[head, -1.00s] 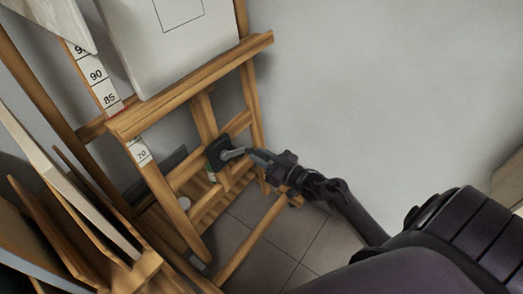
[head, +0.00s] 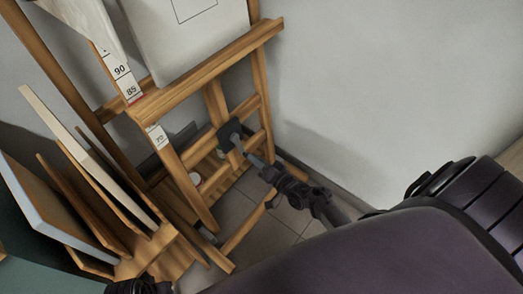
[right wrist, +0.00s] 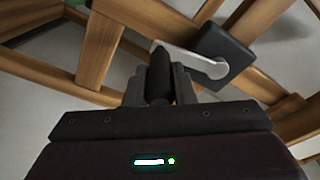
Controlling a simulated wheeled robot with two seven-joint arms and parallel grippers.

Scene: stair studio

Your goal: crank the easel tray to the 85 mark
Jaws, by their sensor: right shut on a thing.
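The wooden easel's tray (head: 205,67) carries a white canvas (head: 190,35). The white number scale (head: 120,70) shows 90 and 85 above the tray and 70 below it. A red mark (head: 135,98) shows just under the 85 label, close to the tray's top edge. The crank's black box (head: 229,135) sits on the lower frame; its silver arm (right wrist: 188,58) leads to a dark handle (right wrist: 160,75). My right gripper (head: 262,166) is shut on that handle, which stands between its fingers in the right wrist view. A dark part at the bottom edge, perhaps my left gripper (head: 138,287), is mostly cut off.
Several boards and panels (head: 85,185) lean in a wooden rack at the left, near the easel's leg. A plain wall (head: 390,90) stands at the right. Tiled floor (head: 235,210) shows between the easel's feet.

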